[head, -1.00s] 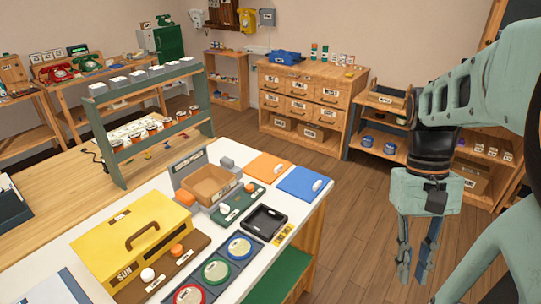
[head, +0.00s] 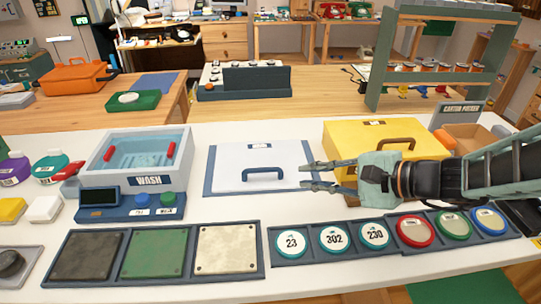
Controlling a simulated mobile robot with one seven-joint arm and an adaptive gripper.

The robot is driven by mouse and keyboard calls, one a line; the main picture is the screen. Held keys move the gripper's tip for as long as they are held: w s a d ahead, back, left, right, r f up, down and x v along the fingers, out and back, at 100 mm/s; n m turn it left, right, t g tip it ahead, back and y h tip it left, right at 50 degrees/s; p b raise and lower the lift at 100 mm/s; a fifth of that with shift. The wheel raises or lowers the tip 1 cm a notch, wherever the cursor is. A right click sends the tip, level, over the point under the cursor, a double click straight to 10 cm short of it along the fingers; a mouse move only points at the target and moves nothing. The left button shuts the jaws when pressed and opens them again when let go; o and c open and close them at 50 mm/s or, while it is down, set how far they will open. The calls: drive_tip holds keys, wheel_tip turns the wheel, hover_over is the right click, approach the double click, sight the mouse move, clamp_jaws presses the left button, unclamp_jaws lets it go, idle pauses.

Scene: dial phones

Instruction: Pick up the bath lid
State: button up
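A flat pale lid with a dark blue arched handle, which looks like the bath lid (head: 235,163), lies on a blue-grey mat (head: 209,180) in the middle of the white table in the head view. The blue WASH bath (head: 140,152), open on top with red grips at its sides, stands to its left. My gripper (head: 306,175) comes in from the right, pointing left, its two fingers apart with nothing between them. Its fingertips overlap the lid's right edge in the picture, to the right of the handle (head: 263,173). Their height above the lid is hard to tell.
A yellow box (head: 345,138) with a brown handle stands behind my gripper. In front lie three square pads (head: 157,254), numbered discs (head: 333,239) and coloured discs (head: 415,230). A green rack (head: 384,65) stands at the back right.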

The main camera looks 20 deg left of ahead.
drive_tip(key=b, duration=0.2)
approach(265, 170)
drive_tip(key=a, duration=0.1)
drive_tip(key=a+f, duration=0.2)
drive_tip(key=shift+w+a+m, duration=0.1)
drive_tip(key=shift+w+m, duration=0.15)
drive_tip(key=shift+m, duration=0.05)
drive_tip(key=shift+b+x, duration=0.45)
drive_tip(key=shift+x, duration=2.35)
drive_tip(key=shift+r, duration=0.1)
clamp_jaws()
drive_tip(key=shift+r, duration=0.15)
